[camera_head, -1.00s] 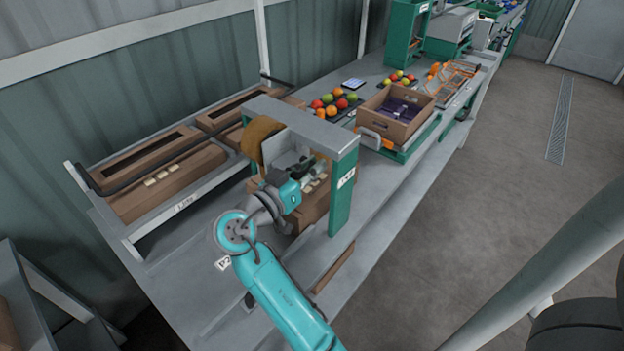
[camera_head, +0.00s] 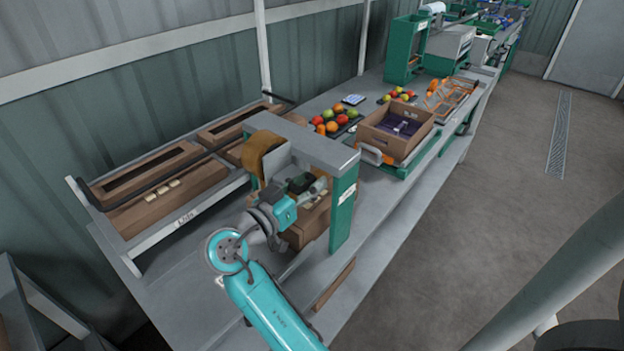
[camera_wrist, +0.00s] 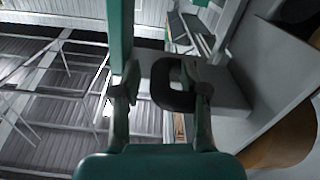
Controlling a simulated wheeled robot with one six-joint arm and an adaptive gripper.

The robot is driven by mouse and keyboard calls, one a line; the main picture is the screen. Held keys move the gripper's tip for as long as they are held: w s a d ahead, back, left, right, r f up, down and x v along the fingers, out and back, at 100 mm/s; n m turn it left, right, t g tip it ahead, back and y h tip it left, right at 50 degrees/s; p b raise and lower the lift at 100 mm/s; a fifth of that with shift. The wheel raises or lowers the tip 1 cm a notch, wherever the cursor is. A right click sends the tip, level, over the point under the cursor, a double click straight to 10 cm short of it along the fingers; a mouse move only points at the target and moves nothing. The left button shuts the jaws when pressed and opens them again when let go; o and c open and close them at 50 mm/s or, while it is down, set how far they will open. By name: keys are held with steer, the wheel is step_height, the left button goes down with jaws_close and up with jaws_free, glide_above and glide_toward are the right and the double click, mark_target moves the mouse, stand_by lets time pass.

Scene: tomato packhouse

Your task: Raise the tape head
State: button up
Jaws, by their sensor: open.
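The tape head is a pale grey block (camera_head: 275,162) with a brown tape roll (camera_head: 262,150) beside it, under a grey crossbeam on a green post (camera_head: 343,205). In the wrist view the grey block (camera_wrist: 228,92) carries a black loop-shaped handle (camera_wrist: 172,98), and part of the brown roll (camera_wrist: 285,140) shows at lower right. My gripper (camera_head: 312,188) is at the head, beside the post. In the wrist view its open fingers (camera_wrist: 160,92) are apart; the handle appears between them, close to the right finger. Whether they touch is unclear.
A brown carton (camera_head: 305,222) sits under the head. The green post stands close to my gripper. Further along the bench are an open carton (camera_head: 400,128), tomatoes (camera_head: 336,120) and an orange rack (camera_head: 455,95). A rack with flat cartons (camera_head: 165,190) lies to the left.

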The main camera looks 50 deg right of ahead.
steer(key=a, duration=1)
steer(key=shift+s+a, duration=0.2)
steer(key=shift+a, duration=0.1)
